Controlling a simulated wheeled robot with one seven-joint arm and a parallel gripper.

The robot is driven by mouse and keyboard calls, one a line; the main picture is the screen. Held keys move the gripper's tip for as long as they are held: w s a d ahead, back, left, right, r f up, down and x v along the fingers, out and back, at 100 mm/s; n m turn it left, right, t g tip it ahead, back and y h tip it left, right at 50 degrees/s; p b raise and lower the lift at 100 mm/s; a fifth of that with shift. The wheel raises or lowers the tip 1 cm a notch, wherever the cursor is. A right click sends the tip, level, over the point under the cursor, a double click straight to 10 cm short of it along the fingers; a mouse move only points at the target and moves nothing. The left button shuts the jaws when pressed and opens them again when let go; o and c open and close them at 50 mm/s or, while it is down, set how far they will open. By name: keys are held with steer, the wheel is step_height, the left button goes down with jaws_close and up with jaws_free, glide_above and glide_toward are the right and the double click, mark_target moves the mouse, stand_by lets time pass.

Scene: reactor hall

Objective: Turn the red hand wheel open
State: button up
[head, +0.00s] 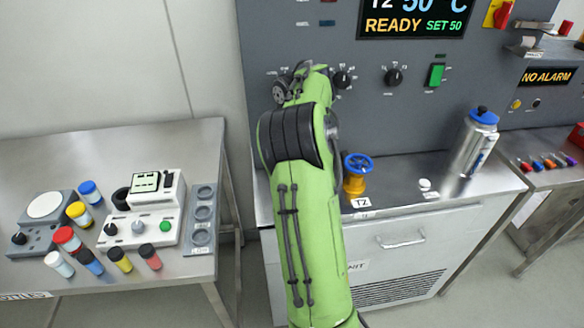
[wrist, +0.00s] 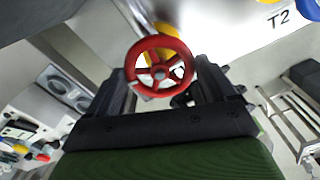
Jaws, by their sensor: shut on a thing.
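The red hand wheel (wrist: 160,62) shows in the wrist view, a spoked ring on a yellow valve body (wrist: 150,88) seen partly through it. My gripper (wrist: 160,80) has its dark fingers on the left and right of the wheel, shut on its rim. In the head view my green arm hides the red wheel and my gripper. A blue hand wheel (head: 358,163) on a yellow valve body (head: 354,184) stands just right of my arm, by the T2 label (head: 361,203).
A steel flask (head: 474,140) and a small white item (head: 425,184) stand on the bench right of the blue wheel. A left table (head: 120,140) holds several vials and devices. The panel reads READY and NO ALARM.

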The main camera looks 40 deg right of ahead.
steer(key=shift+r+n, duration=0.1)
steer(key=shift+n, duration=0.5)
steer(key=shift+b, duration=0.3)
steer(key=o, duration=0.9)
steer(key=shift+c, duration=0.2)
step_height(320, 180, up, 16)
steer(key=p, duration=1)
